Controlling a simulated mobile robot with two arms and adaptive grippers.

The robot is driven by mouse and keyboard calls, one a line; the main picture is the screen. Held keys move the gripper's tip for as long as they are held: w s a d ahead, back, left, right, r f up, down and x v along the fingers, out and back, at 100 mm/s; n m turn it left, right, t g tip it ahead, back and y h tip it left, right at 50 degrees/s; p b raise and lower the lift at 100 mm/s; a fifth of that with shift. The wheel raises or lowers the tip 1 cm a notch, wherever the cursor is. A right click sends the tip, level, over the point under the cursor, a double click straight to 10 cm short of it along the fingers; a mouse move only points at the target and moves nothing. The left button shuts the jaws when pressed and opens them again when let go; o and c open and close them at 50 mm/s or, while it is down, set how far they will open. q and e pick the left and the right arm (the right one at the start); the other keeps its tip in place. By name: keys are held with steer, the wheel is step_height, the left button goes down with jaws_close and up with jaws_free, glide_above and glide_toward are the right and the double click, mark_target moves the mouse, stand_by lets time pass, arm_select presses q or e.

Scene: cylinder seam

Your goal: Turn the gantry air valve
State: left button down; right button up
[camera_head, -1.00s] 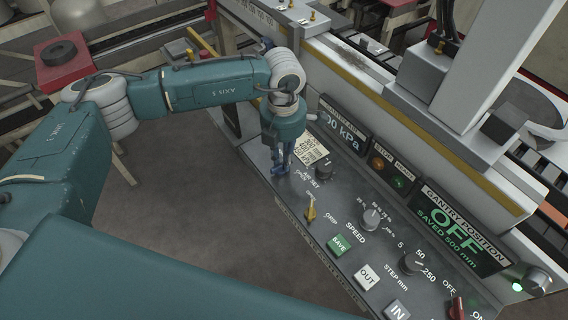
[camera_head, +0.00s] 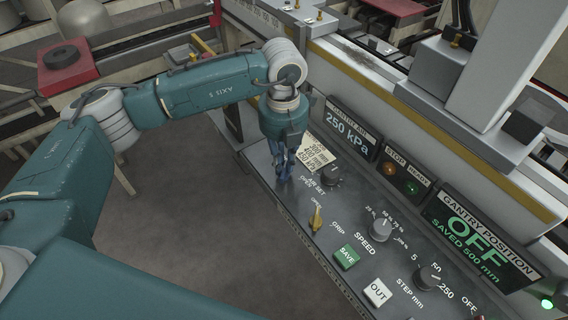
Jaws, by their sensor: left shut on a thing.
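My left gripper (camera_head: 284,172) points down at the near left end of the sloped control panel (camera_head: 352,262), just left of the word OPEN. It is shut on the gantry air valve, which its fingers and wrist hide almost wholly, so I cannot tell the handle's angle. The gantry air display (camera_head: 347,130) behind it reads 250 kPa. A black air set knob (camera_head: 331,175) stands just right of the fingers, apart from them. My right gripper is not in view.
A yellow grip lever (camera_head: 316,218), a green save button (camera_head: 346,256), a speed knob (camera_head: 381,229), a step knob (camera_head: 429,276) and a white out button (camera_head: 377,292) line the panel. The gantry position display (camera_head: 467,237) reads OFF. Grey floor lies left of the panel.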

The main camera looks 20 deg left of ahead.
arm_select(q)
steer(key=shift+w+r+n, duration=0.15)
steer(key=shift+n, duration=0.15)
steer(key=c, duration=1.7)
jaws_free()
step_height(320, 180, up, 12)
steer(key=shift+f, duration=0.1)
